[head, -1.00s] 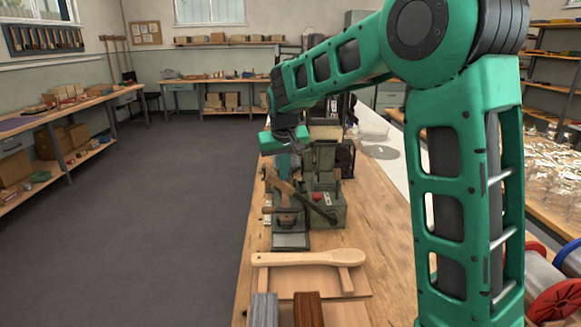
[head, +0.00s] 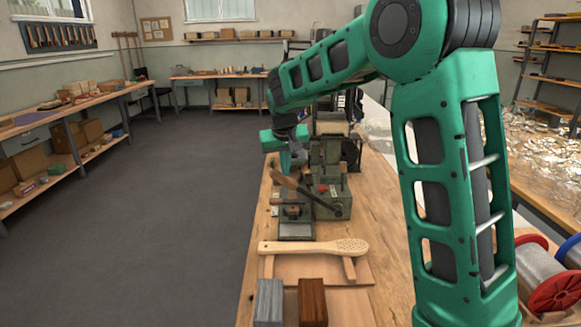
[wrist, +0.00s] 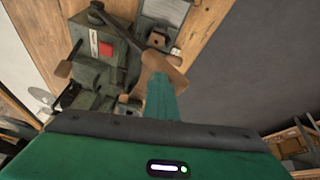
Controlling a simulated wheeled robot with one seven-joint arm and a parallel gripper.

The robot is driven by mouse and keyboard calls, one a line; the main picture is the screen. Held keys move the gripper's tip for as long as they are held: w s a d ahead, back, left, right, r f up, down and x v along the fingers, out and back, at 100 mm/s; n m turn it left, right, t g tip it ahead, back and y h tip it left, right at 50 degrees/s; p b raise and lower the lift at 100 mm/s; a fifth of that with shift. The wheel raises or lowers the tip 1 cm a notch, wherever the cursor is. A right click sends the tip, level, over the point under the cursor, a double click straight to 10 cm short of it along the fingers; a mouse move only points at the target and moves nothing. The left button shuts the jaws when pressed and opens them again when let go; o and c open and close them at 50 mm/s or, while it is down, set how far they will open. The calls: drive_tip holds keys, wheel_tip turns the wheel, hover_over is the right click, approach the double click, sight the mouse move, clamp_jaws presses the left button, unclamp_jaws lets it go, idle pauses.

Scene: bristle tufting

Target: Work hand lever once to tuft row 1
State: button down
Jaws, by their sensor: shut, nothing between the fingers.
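The tufting machine (head: 328,180) is a grey-green block on the workbench. Its hand lever (head: 318,204) is a dark bar, with a wooden grip (head: 283,179) slanting up to the left. My gripper (head: 286,162) is shut and empty, pointing down just above and behind the wooden grip. In the wrist view, the green fingers (wrist: 162,98) overlap the wooden grip (wrist: 164,62); I cannot tell whether they touch it. The machine (wrist: 95,45) lies left of them. A wooden brush body (head: 315,247) with a hole-covered head rests on wooden supports in front.
A grey block (head: 269,302) and a brown block (head: 312,302) stand at the near edge of the workbench (head: 375,262). Wire spools (head: 556,290) are at the right. The floor (head: 170,220) left of the bench is clear.

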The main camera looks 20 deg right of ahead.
drive_tip(key=shift+w+d+r, duration=0.3)
drive_tip(key=shift+d+r, duration=0.1)
drive_tip(key=shift+r, duration=0.15)
drive_tip(key=w+a+v, duration=0.1)
drive_tip(key=a+v, duration=0.1)
drive_tip(key=v, duration=0.9)
drive_tip(key=shift+a, duration=0.3)
drive_tip(key=shift+s, duration=0.15)
